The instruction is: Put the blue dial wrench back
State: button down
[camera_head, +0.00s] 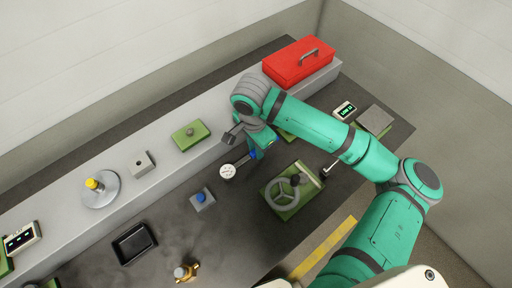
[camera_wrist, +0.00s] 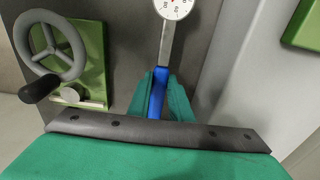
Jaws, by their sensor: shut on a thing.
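The blue dial wrench (camera_head: 228,171) has a round white dial, a grey shaft and a blue handle. My gripper (camera_head: 256,151) is shut on the blue handle, above the bench near the raised ledge. In the wrist view the blue handle (camera_wrist: 157,92) sits between the green fingers of my gripper (camera_wrist: 160,95), and the shaft and dial extend away toward the top edge. The dial is cut off at the top there. In the head view my arm hides part of the bench and a green object under it.
A green handwheel unit (camera_head: 291,207) stands right of the wrench. A block with a blue knob (camera_head: 201,198) and a black tray (camera_head: 133,243) are left. The grey ledge holds a green block (camera_head: 190,134) and a red toolbox (camera_head: 298,62). A brass fitting (camera_head: 185,271) stands in front.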

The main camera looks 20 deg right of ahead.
jog(key=shift+f, duration=0.6)
jog(key=c, duration=1)
grip_release()
jog(key=shift+c, duration=0.2)
jog(key=shift+r, duration=0.1)
jog(key=shift+a+r, duration=0.15)
jog(key=shift+r, duration=2.7)
